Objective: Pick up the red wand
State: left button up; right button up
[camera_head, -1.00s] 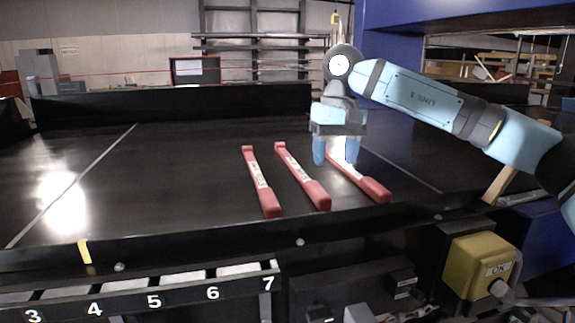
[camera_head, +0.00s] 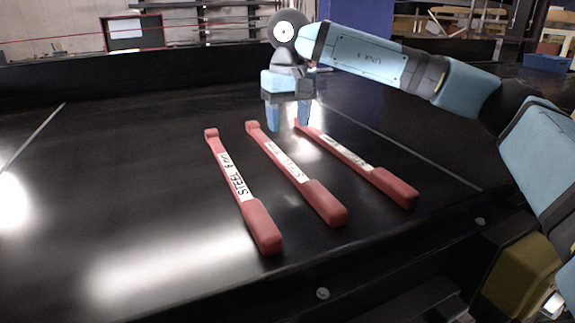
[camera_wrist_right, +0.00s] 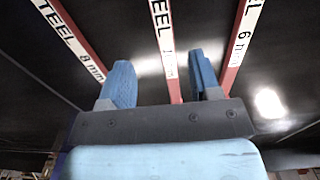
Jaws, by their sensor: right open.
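Three red wands with white "STEEL" labels lie apart on the black conveyor (camera_head: 120,140): a left wand (camera_head: 262,228), a middle wand (camera_head: 324,203) and a right wand (camera_head: 394,188). Their thick handles point toward me. My right gripper (camera_head: 289,117) is open and empty, fingers down, near the far ends of the middle and right wands. In the right wrist view, the middle wand (camera_wrist_right: 165,45) runs between the two blue fingers (camera_wrist_right: 163,80), with another wand to each side. The exact height above the belt is unclear. My left gripper is out of view.
A dark raised wall (camera_head: 60,72) runs along the belt's far side. A black rail with bolts (camera_head: 322,293) edges the near side. A yellow box (camera_head: 520,272) sits at the lower right. The belt left of the wands is clear.

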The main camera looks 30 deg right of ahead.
aim_at(287, 162)
notch_tip(287, 162, down, 4)
jog(key=shift+w+r, duration=0.1)
jog(key=shift+w, duration=0.05)
jog(key=shift+a+f+p, duration=0.2)
jog(key=shift+f+p, duration=0.15)
jog(key=shift+f, duration=2.45)
jog(key=shift+c, duration=0.2)
grip_shut()
